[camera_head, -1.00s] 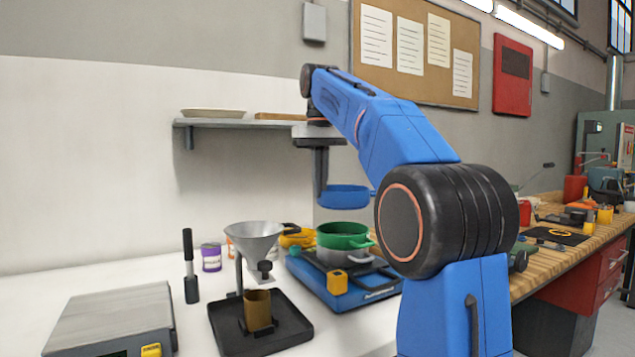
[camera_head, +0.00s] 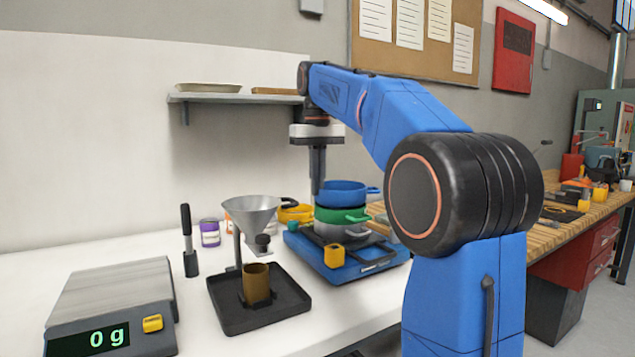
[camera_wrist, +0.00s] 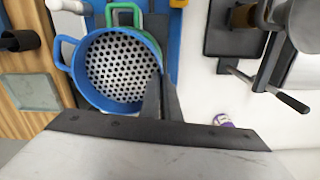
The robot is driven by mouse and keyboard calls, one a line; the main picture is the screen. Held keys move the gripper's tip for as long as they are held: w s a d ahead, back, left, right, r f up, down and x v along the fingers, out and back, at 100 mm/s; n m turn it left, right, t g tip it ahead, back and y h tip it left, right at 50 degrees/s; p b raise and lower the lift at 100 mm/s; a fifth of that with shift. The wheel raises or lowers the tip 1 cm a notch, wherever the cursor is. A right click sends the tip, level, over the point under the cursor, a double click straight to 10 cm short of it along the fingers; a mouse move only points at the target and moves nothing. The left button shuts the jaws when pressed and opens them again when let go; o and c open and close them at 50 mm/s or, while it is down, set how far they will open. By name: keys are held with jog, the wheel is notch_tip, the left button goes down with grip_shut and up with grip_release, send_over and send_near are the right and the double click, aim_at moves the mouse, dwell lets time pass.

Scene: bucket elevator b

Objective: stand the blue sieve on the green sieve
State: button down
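The blue sieve (camera_head: 346,195) is upright directly over the green sieve (camera_head: 342,214), with little or no gap showing; I cannot tell whether it rests fully. In the wrist view the blue sieve (camera_wrist: 82,84) shows its perforated floor and handles on the left. The green sieve (camera_wrist: 128,13) shows behind its upper right edge, mostly hidden. The green sieve sits on a grey sieve (camera_head: 328,231) on the blue machine base. My gripper (camera_head: 317,190) points down at the blue sieve's left side; in the wrist view its fingers (camera_wrist: 163,98) are closed at the sieve's rim.
The blue machine base (camera_head: 345,270) carries a yellow knob. A funnel (camera_head: 250,212) on a stand with a black tray (camera_head: 285,306) is close on the left. A scale (camera_head: 115,290) reads 0 g at the front left. A yellow sieve (camera_head: 296,213) lies behind.

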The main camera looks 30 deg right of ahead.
jog(key=shift+f, duration=0.5)
dwell(0.4)
jog(key=c, duration=1.9)
grip_release()
jog(key=shift+c, duration=0.2)
jog(key=shift+r, duration=3.7)
jog(key=shift+s, duration=0.1)
